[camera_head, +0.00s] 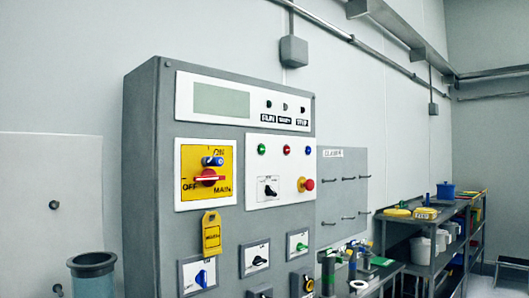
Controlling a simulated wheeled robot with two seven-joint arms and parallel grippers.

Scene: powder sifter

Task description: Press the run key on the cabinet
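The grey cabinet (140,160) stands left of centre, with its front turned to the right. On its top white panel, a small dark key labelled RUN (265,118) sits at the left of a row, with a middle key (285,120) and a STOP key (302,122) to its right. Small dark marks show above the row. A blank greenish display (221,101) is left of the keys. The red main switch handle (208,178) lies level on a yellow plate, with a blue part (212,161) above it. Neither gripper shows in this view.
A red knob (305,184) sticks out at the right of the cabinet's middle panel. A yellow tag (211,233) hangs below the main switch. Benches with containers, including a blue bin (445,191), stand at right. A grey-green cylinder (92,275) stands at lower left.

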